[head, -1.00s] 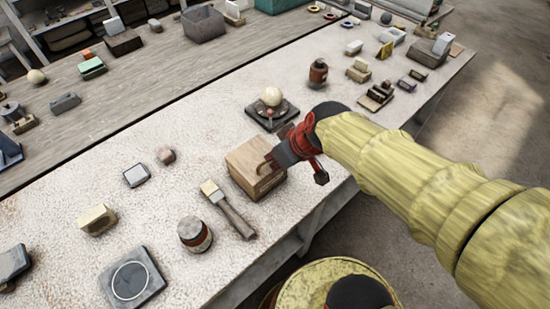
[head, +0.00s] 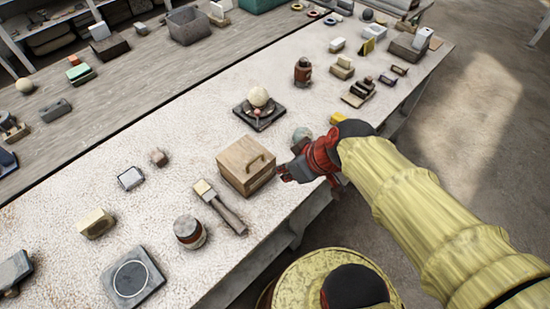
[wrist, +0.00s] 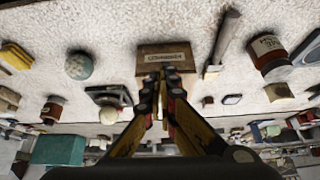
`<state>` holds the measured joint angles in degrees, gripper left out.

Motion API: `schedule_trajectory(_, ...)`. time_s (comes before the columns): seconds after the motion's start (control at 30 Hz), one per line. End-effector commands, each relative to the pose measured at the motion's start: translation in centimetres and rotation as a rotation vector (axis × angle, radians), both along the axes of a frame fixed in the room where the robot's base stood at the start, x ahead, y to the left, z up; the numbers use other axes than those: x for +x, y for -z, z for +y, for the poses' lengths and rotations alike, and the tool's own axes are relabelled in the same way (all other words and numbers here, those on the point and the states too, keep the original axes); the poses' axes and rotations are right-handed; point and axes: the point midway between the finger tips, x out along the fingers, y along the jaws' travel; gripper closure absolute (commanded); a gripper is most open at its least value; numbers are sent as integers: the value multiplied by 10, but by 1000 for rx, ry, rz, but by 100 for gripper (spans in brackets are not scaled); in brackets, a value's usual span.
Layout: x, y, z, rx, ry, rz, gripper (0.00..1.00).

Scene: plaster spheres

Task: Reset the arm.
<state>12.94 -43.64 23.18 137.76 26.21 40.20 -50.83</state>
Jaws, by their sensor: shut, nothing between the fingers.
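In the wrist view my gripper's fingers (wrist: 163,78) come together in front of the labelled side of the wooden box (wrist: 150,62). I cannot tell whether the fingertips touch the box. A cream plaster sphere (head: 258,96) sits on a dark square stand (head: 244,113) behind the box. A grey-green sphere (head: 302,134) rests on the table, partly close behind my arm.
A dark red bottle (head: 302,71) stands farther back. Open floor (head: 490,120) lies to the right.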

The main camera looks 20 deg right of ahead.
Motion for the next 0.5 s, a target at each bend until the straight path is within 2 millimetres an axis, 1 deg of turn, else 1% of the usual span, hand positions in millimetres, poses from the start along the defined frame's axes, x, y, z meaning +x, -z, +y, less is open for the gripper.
schedule_trajectory(0.13, -7, 1, -3, 0, 1, -1, 100)
schedule_trajectory(0.4, -8, 2, -3, 1, 2, 0, 100)
schedule_trajectory(0.5, -9, 2, -3, 24, 41, 10, 100)
